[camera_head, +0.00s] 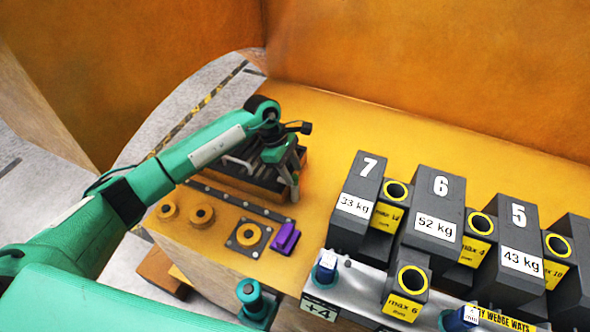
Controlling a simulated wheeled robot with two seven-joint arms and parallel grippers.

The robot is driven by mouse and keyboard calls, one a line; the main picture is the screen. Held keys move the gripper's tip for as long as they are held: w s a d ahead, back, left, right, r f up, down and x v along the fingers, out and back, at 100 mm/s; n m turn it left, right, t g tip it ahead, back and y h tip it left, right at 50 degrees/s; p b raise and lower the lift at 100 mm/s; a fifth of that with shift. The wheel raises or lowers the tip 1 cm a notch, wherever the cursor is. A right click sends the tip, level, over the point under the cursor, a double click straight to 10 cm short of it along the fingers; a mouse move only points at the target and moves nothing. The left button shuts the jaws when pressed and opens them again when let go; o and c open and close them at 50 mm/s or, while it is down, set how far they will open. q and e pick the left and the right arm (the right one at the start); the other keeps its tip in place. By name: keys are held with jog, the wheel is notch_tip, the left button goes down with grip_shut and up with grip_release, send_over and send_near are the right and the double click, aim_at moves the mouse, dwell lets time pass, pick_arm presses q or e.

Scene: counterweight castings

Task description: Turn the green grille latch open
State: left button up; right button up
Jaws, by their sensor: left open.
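A dark slatted grille (232,178) sits on the yellow bench (330,115) behind a dark drilled strip. My left arm reaches over it from the left. My left gripper (291,188) points down at the grille's right end, with its jaws open and nothing seen between them. I cannot make out a green latch apart from the green gripper; the wrist and fingers cover that end of the grille. I cannot tell whether the fingers touch anything. My right gripper is out of view.
A purple block (285,238), a round yellow fitting (248,235) and a teal knobbed piece (252,298) are nearer. The bench behind the castings is clear, with orange walls beyond.

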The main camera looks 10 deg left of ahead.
aim_at(295, 176)
pick_arm(q)
jog(key=shift+p+x, duration=0.4)
jog(key=shift+x, duration=1.15)
jog(key=shift+c, duration=0.4)
jog(key=shift+r, duration=0.1)
jog(key=c, duration=0.7)
grip_shut()
